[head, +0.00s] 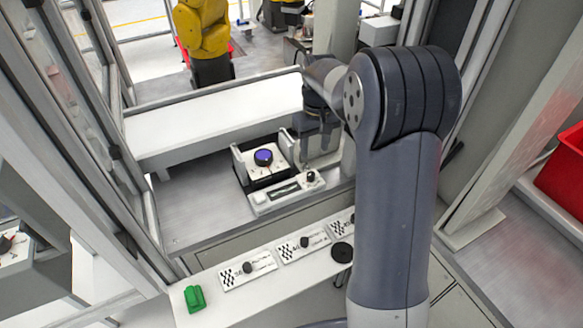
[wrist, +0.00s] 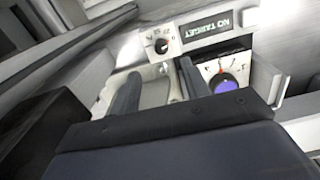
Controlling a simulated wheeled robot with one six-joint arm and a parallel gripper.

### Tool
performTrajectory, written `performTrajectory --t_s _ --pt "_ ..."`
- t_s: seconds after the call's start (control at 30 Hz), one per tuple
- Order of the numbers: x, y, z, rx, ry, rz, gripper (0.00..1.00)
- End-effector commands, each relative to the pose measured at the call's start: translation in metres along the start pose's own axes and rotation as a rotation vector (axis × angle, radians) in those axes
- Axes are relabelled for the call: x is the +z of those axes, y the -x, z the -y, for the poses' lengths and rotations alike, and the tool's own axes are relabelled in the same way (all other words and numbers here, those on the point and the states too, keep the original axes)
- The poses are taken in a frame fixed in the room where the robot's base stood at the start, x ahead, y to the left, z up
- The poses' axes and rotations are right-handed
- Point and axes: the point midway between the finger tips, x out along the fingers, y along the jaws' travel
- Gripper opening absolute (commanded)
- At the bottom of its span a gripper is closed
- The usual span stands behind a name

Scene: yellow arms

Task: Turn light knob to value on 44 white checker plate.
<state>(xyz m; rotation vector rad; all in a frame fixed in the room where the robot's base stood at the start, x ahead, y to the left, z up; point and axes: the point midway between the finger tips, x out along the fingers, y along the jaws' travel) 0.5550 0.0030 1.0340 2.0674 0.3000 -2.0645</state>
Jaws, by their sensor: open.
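Three white checker plates lie on the front ledge in the head view: left (head: 248,269), middle (head: 303,244) and right (head: 342,224). Each has black checks and a dark knob; their numbers are too small to read, so I cannot tell which shows 44. A small black knob (head: 311,177) sits on a white panel beside a dark display; it also shows in the wrist view (wrist: 162,46). A dial with a blue-purple top (head: 263,157) stands behind that panel. My gripper (wrist: 158,72) is open and empty, its fingers pointing towards the small knob, apart from it.
A green block (head: 194,298) and a black round disc (head: 342,252) are on the front ledge. A white beam (head: 215,125) runs behind the dial. Metal frame posts stand on both sides. The grey table left of the dial is clear.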

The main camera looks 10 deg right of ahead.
Motion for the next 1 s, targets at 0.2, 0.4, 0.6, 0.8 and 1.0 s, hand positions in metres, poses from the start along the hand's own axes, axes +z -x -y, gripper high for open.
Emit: performTrajectory --t_s 0.2,0.4,0.6,0.8,1.0 --pt "-0.004 -0.015 -0.003 -0.002 0.004 0.007 0.44" --pt "-0.004 -0.051 -0.002 -0.002 0.004 0.009 0.44" --pt "-0.003 -0.086 -0.002 -0.002 0.004 0.008 0.44" --pt "-0.004 -0.106 -0.002 -0.001 0.004 0.004 0.44" --pt "-0.004 -0.111 -0.002 -0.001 0.004 0.003 0.44"
